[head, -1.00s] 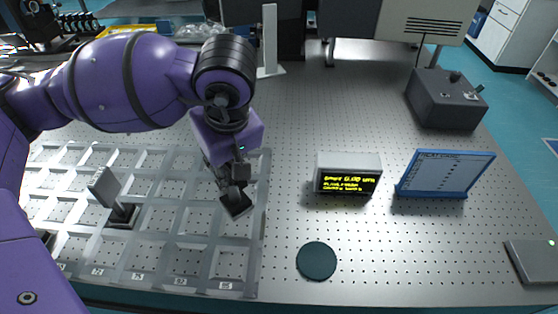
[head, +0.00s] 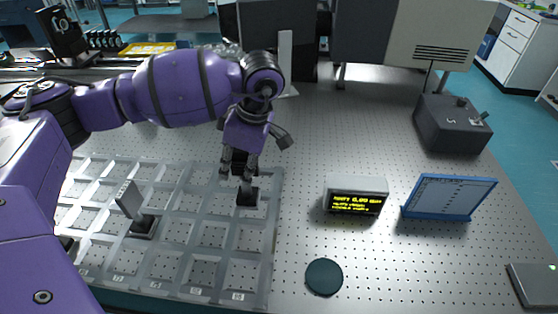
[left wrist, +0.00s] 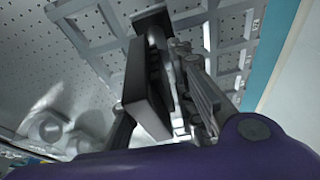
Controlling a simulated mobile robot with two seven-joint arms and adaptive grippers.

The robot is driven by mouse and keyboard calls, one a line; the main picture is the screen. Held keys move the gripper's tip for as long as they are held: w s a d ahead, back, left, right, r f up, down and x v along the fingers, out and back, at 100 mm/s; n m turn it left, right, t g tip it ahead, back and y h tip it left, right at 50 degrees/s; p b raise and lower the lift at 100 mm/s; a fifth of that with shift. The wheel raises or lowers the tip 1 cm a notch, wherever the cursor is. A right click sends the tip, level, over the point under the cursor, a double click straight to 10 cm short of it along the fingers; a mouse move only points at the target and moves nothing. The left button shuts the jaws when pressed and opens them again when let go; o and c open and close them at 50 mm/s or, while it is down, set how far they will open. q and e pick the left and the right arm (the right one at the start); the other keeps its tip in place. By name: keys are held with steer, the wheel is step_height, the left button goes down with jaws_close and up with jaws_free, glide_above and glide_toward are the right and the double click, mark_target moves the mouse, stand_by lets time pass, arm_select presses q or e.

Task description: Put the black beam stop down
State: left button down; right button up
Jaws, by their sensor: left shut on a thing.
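The black beam stop (left wrist: 145,92) is a dark flat plate on a short post with a dark square base. In the head view its base (head: 247,198) shows below my left gripper (head: 238,168), in the right column of the pale grid tray (head: 263,262). My left gripper (left wrist: 172,92) is shut on the beam stop, which stands nearly upright. The fingers hide most of the plate and post in the head view. I cannot tell whether the base rests in its compartment or hangs just above it. My right gripper is not in view.
A grey plate on a black-based post (head: 130,200) stands in the tray to the left. Right of the tray are a dark round disc (head: 324,277), a small lit display (head: 357,197) and a blue-framed panel (head: 449,197). Several nearby compartments are empty.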

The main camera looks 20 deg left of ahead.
arm_select(q)
steer(key=w+f, duration=0.3)
steer(key=f, duration=0.4)
steer(key=shift+w+f, duration=0.2)
steer(key=shift+f, duration=0.15)
steer(key=shift+f, duration=0.1)
steer(key=c, duration=1.5)
jaws_free()
steer(key=shift+d, duration=0.1)
steer(key=shift+o, duration=0.2)
steer(key=v, duration=1.2)
